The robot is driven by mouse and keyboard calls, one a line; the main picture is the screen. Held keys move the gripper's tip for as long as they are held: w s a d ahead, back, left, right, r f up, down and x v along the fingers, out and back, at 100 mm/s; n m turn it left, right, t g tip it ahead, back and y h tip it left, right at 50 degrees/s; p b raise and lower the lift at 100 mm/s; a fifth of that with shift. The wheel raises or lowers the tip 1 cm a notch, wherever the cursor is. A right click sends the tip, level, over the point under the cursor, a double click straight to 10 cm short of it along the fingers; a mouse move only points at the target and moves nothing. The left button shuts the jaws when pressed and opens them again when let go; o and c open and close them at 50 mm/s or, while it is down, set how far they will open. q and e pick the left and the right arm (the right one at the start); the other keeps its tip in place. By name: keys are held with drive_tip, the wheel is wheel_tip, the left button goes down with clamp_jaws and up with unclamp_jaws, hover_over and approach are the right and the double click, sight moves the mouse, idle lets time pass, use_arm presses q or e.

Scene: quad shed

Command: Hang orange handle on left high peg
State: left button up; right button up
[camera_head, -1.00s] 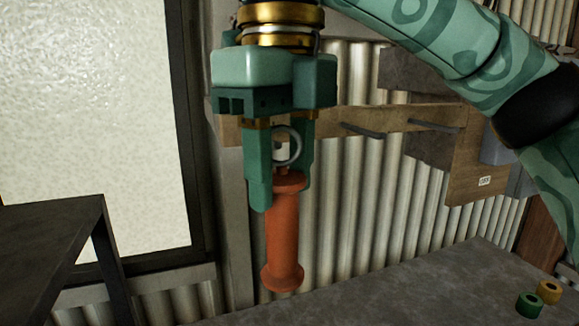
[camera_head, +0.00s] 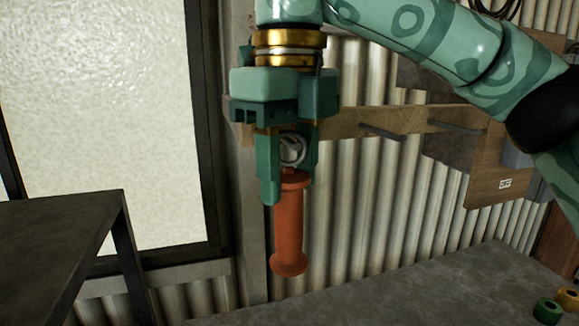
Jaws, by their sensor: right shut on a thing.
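My right gripper (camera_head: 288,182) points down and is shut on the top end of the orange handle (camera_head: 289,230). The handle hangs upright below the fingers, with a metal ring (camera_head: 292,150) at its top between them. A wooden rail (camera_head: 350,122) on the wall lies behind the gripper. Two dark pegs stick out from it to the right of the gripper, a nearer one (camera_head: 382,132) and a farther one (camera_head: 455,126). The rail's left part is partly hidden by the gripper, so I cannot tell if a peg is there. My left gripper is not in view.
A grey bench top (camera_head: 430,292) lies below, with a green ring (camera_head: 547,311) and a yellow ring (camera_head: 567,298) at its right. A dark table (camera_head: 60,240) stands at the left by the window (camera_head: 110,110). A wooden board (camera_head: 497,172) hangs at right.

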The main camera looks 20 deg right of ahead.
drive_tip(key=o, duration=1.4)
drive_tip(key=shift+r, duration=0.1)
